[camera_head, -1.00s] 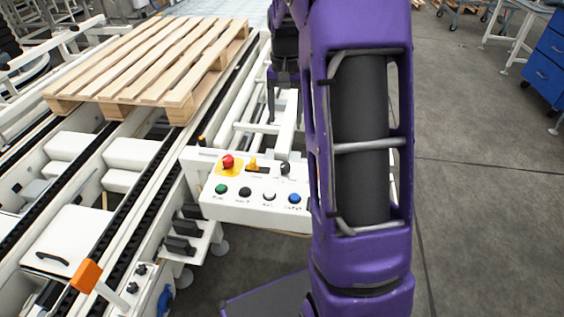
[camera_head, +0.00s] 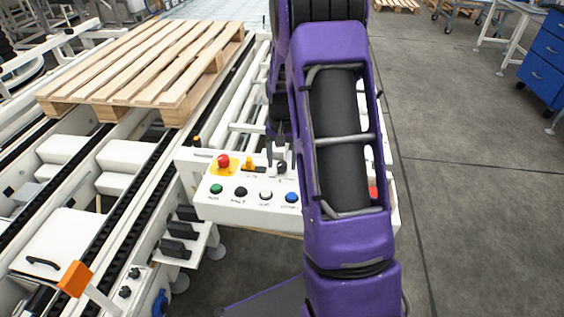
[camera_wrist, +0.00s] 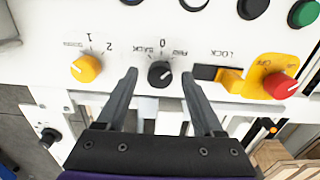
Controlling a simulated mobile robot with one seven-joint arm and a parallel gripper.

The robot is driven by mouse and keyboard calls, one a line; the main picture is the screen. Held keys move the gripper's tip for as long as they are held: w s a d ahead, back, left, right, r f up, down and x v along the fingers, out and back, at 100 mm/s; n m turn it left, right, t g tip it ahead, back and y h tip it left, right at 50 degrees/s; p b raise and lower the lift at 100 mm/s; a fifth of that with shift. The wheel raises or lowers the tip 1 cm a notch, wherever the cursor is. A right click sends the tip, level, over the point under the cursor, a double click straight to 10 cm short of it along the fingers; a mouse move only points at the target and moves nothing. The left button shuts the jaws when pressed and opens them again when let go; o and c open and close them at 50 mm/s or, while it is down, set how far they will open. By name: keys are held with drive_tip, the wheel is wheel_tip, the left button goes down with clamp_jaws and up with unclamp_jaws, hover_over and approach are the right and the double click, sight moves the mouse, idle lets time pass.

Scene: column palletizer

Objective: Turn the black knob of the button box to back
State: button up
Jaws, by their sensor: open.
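The white button box (camera_head: 225,205) stands in the middle of the head view, its right part hidden behind my arm. Its black knob (camera_head: 282,167) sits in the upper row. In the wrist view the black knob (camera_wrist: 160,74) shows upside down, with labels reading "BACK", "0" and "FWD" beside it. I cannot tell surely which label its mark points to. My gripper (camera_wrist: 159,74) is open, with one finger on each side of the knob and a gap on both sides. In the head view my gripper (camera_head: 276,158) points down at the knob.
Close to the knob are a yellow knob (camera_wrist: 86,69), a yellow lock lever (camera_wrist: 230,80) and a red emergency button (camera_wrist: 281,86). Green (camera_head: 216,188), black, white and blue (camera_head: 291,197) buttons line the lower row. A wooden pallet (camera_head: 150,62) lies on the conveyor behind left.

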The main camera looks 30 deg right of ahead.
drive_tip(key=shift+f, duration=0.1)
clamp_jaws()
idle(0.3)
drive_tip(key=shift+n, duration=0.4)
drive_tip(key=n+p, duration=0.1)
drive_tip(key=n, duration=0.3)
drive_tip(key=n+p, duration=0.1)
drive_tip(key=n, duration=0.3)
drive_tip(key=shift+n, duration=0.3)
drive_tip(key=n+p, duration=0.1)
drive_tip(key=n, duration=0.3)
drive_tip(key=shift+n+p, duration=0.9)
drive_tip(key=shift+n, duration=1.3)
